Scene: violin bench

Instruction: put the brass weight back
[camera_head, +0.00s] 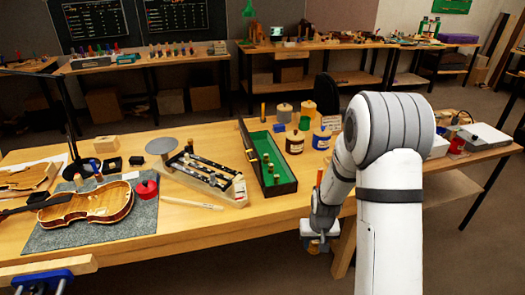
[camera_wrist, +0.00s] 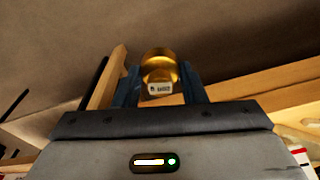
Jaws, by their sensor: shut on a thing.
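The brass weight (camera_wrist: 160,66) is a shiny gold cylinder with a small pale label. It sits between the two dark fingers of my gripper (camera_wrist: 159,88) in the wrist view, and the gripper is shut on it. A long dark box with green lining (camera_head: 285,183) stands open on the bench, up and left of my gripper, with small brass-coloured pieces inside. A scale-like device with a round grey pan (camera_head: 161,146) stands left of it.
A violin body (camera_head: 88,207) lies on a grey mat (camera_head: 140,217) at the left, beside a red round container (camera_head: 146,189). The bench top (camera_head: 240,222) is clear in front of the box.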

